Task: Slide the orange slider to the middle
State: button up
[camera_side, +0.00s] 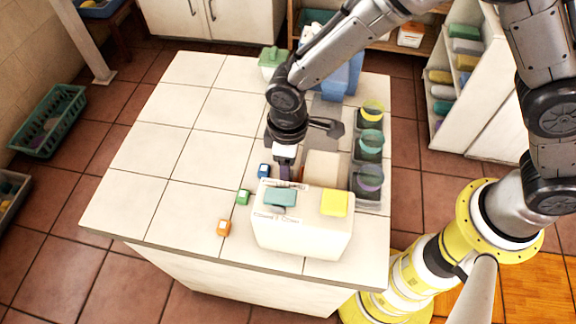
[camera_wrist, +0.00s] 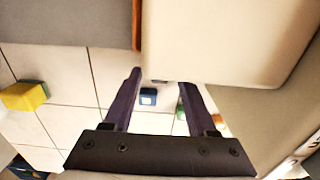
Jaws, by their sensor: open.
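No orange slider on a track is clearly visible. A small orange block (camera_side: 224,228) sits on the tiled counter, left of the white box; an orange patch (camera_wrist: 217,120) at the right finger in the wrist view may be the same block. An orange-brown strip (camera_wrist: 137,24) edges a grey surface at the top of the wrist view; I cannot tell what it is. My gripper (camera_side: 285,173) is open and empty, pointing down just behind the white box, which partly hides its fingers. In the wrist view, my gripper (camera_wrist: 160,78) shows both purple fingers apart.
The white box (camera_side: 300,235) carries a teal piece (camera_side: 281,197) and a yellow piece (camera_side: 334,203). A blue block (camera_side: 264,170) and green block (camera_side: 243,197) are nearby. Cups stand in a rack (camera_side: 369,205) at right. The counter's left side (camera_side: 150,190) is clear.

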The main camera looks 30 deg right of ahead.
jog(key=shift+f, duration=0.2)
jog(key=shift+c, duration=0.3)
grip_shut()
jog(key=shift+w+r, duration=0.1)
dwell(1.0)
